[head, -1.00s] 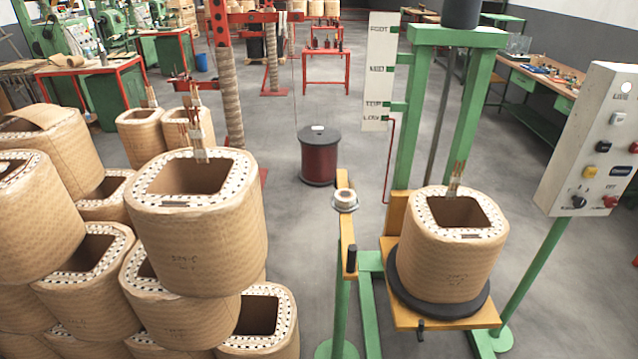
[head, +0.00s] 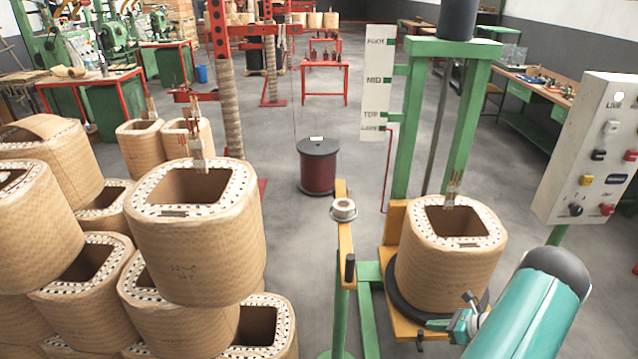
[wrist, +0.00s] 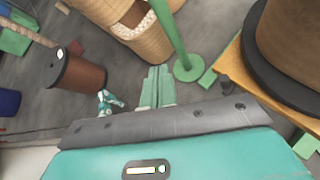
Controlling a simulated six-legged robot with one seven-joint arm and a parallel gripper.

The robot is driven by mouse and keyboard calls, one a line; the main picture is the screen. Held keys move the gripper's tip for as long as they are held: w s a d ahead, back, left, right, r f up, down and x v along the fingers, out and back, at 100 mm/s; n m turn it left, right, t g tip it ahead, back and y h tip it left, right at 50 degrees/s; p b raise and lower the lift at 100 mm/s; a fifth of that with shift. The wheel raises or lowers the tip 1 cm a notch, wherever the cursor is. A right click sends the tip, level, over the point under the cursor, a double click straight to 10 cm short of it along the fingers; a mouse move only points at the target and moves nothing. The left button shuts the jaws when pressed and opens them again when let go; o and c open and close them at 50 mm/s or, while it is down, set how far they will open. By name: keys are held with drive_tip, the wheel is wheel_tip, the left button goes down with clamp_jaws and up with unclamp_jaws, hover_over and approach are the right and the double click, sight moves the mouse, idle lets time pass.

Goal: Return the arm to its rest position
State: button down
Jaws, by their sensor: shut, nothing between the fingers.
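My gripper (wrist: 157,82) shows in the wrist view with its two pale green fingers together and nothing between them. In the head view my teal arm comes in at the lower right, in front of the winding stand. A brown wrapped coil (head: 450,260) stands upright on a black round plate (head: 402,302) on that stand. The arm overlaps the stand's lower right part in the picture; I cannot tell the gap between them. In the wrist view the plate (wrist: 262,75) and the coil's lower side are at the upper right.
Stacked coils (head: 195,250) fill the left. A control box (head: 590,150) is at the right, close to my arm in the picture. A green press frame (head: 408,120) rises behind the stand. A dark red drum (head: 319,165) stands on the open grey floor (head: 275,215).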

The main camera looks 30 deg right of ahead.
drive_tip(key=w+a+r+n+g, duration=0.2)
drive_tip(key=w+a+r+n, duration=0.25)
drive_tip(key=a+r, duration=0.35)
drive_tip(key=w+a+r+n+g, duration=0.25)
drive_tip(key=a+r+n, duration=0.4)
drive_tip(key=r, duration=0.35)
drive_tip(key=w+a+r+n+g, duration=0.2)
drive_tip(key=w+a+r+n, duration=0.3)
drive_tip(key=a+r, duration=0.3)
drive_tip(key=s+a+r+n+h, duration=0.1)
drive_tip(key=s+a+r+n, duration=0.3)
drive_tip(key=a, duration=0.3)
drive_tip(key=s+a+r+n+t+h, duration=0.1)
drive_tip(key=s+a+r+n+h, duration=0.1)
drive_tip(key=s+a+r+n, duration=0.3)
drive_tip(key=s+a+r+n+t+h, duration=0.1)
drive_tip(key=s+a+r+n+h, duration=0.1)
drive_tip(key=s+a+r+n, duration=0.2)
drive_tip(key=a+r+n, duration=0.3)
drive_tip(key=a+n, duration=0.1)
drive_tip(key=a, duration=0.2)
drive_tip(key=shift+s+r, duration=0.35)
drive_tip(key=shift+r, duration=0.05)
drive_tip(key=shift+d, duration=0.1)
